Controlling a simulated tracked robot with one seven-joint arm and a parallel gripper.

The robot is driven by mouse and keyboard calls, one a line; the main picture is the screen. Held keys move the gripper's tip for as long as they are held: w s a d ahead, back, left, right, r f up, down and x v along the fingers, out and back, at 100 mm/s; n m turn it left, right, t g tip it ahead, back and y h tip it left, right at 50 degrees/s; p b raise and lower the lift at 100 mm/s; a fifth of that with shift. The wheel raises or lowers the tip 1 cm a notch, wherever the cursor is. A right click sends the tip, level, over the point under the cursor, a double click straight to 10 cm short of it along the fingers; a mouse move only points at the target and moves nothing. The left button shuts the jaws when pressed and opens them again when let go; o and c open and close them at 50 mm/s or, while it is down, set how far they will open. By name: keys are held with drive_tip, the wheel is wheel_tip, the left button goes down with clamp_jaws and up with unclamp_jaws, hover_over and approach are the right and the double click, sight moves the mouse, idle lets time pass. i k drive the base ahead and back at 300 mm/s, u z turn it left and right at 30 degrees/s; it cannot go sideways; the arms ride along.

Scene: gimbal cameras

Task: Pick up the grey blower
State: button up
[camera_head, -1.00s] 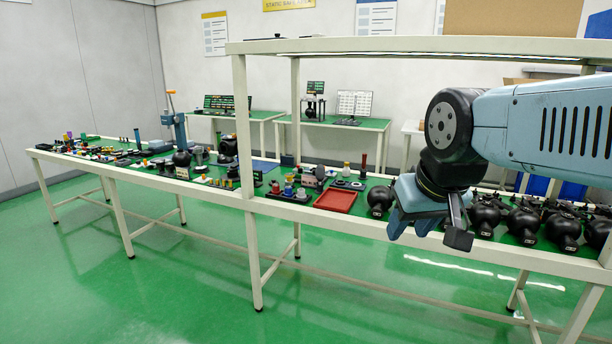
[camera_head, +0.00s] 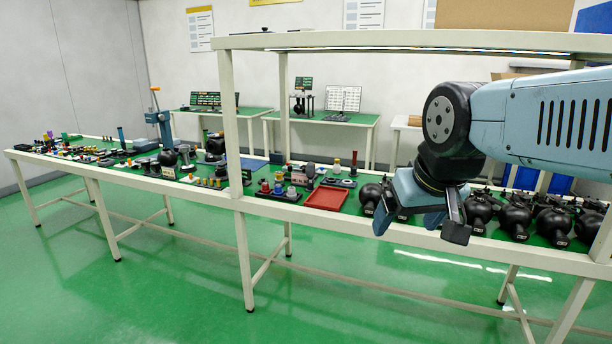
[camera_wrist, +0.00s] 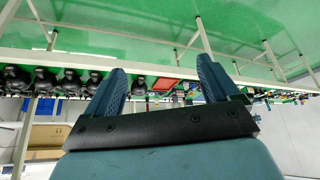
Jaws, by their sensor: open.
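I cannot pick out the grey blower for certain. A small dark grey upright item (camera_head: 310,171) stands among small parts just left of the red tray, too small to name surely. My gripper (camera_head: 420,222) is open and empty, in front of the bench's front edge at the right. In the wrist view my gripper's two blue fingers (camera_wrist: 161,72) are spread apart, with nothing between them touching. The bench and its items show beyond them, upside down.
The long green-topped bench (camera_head: 262,207) has white posts and an overhead shelf. A red tray (camera_head: 326,198) lies on it. Several black round gimbal cameras (camera_head: 515,222) line its right part. Small parts and tools crowd its left part. The green floor (camera_head: 150,290) in front is clear.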

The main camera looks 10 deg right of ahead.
sight(310, 170)
drive_tip(key=z, duration=1.3)
drive_tip(key=i, duration=2.4)
drive_tip(key=u, duration=2.2)
